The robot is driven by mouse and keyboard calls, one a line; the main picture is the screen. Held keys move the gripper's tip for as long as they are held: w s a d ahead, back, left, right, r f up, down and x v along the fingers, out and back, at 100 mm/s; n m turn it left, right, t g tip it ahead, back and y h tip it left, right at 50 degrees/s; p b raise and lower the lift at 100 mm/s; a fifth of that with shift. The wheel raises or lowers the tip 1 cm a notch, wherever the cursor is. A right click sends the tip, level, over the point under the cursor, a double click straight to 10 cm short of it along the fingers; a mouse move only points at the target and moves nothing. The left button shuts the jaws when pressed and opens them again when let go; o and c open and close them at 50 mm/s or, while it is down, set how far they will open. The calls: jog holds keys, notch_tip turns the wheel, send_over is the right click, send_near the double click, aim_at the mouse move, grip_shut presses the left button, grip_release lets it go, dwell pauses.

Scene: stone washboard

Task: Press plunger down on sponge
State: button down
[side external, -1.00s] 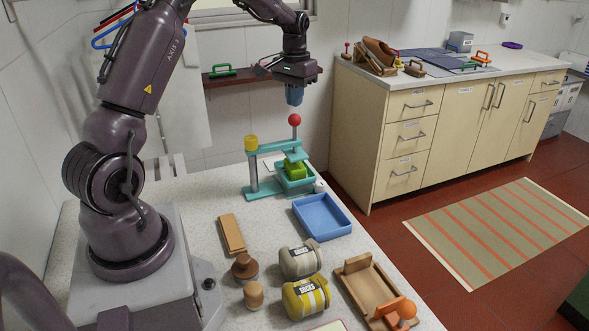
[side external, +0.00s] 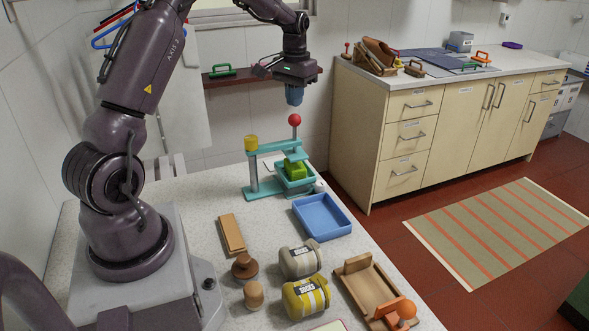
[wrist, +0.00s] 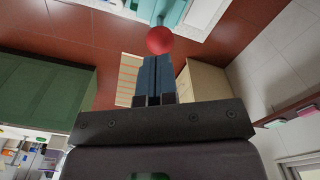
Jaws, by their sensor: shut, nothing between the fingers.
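The plunger stands in a teal press frame (side external: 262,148) at the back of the stone worktop. Its red ball knob (side external: 295,120) is at the top, and the knob also shows just past my fingertips in the wrist view (wrist: 160,40). A green sponge (side external: 295,170) sits in a teal tray below the plunger's plate, which is over it; I cannot tell whether they touch. My gripper (side external: 295,101) points down, shut and empty, directly above the red knob with a small gap. Its blue fingers are together in the wrist view (wrist: 157,62).
A blue tray (side external: 322,217) lies right in front of the press. A brown block (side external: 232,234), wooden knobs, two rolled socks bundles (side external: 305,298) and a wooden board (side external: 368,289) lie nearer. A yellow cylinder (side external: 251,143) tops the frame's left post.

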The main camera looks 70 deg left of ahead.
aim_at(295, 117)
jog(key=shift+f, duration=0.25)
jog(key=shift+f, duration=2.55)
jog(key=shift+r, duration=4.25)
